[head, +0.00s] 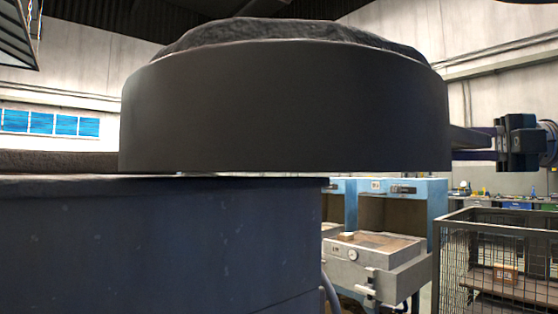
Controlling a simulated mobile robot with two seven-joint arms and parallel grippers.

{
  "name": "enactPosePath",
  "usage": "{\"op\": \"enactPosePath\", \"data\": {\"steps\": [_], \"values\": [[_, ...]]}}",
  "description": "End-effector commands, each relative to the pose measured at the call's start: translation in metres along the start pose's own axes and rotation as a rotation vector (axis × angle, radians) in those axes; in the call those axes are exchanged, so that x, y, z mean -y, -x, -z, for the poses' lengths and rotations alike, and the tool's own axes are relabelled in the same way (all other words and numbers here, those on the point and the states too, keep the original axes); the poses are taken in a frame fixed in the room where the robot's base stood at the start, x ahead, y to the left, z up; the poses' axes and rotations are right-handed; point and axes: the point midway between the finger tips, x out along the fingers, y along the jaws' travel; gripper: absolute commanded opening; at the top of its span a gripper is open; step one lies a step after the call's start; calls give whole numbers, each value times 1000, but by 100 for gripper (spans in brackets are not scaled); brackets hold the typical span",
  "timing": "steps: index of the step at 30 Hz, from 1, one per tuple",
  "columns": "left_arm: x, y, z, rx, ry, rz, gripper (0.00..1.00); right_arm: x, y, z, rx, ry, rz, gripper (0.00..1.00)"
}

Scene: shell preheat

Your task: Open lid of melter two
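A large, round, dark lid (285,110) with a rough black domed top fills the upper middle of the head view. It sits over the dark blue-grey melter body (160,245) and overhangs its right edge. Only a thin gap shows under the lid at the left. A grey bar (470,138) sticks out from the lid's right side. At its end is a dark mechanism that looks like my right gripper (505,142), close to or on the bar; its fingers are not clear. My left gripper is not in view. No number on the melter is visible.
A brown rough-topped surface (60,161) shows left of the lid. Blue cabinets with a grey unit and gauge (372,265) stand behind at the right. A wire mesh cage cart (497,260) stands at the lower right, with a small box inside.

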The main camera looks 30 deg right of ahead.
Motion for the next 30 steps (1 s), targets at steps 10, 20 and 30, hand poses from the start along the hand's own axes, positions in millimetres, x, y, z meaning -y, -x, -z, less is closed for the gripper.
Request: {"op": "enactPosePath", "data": {"steps": [10, 20, 30], "values": [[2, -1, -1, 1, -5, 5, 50, -1, 2, 1, -5, 1, -5, 0], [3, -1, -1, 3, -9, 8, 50, 0, 2, 1, -5, 0, -2, 49], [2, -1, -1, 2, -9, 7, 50, 0, 2, 1, -5, -1, 0, 52]]}}
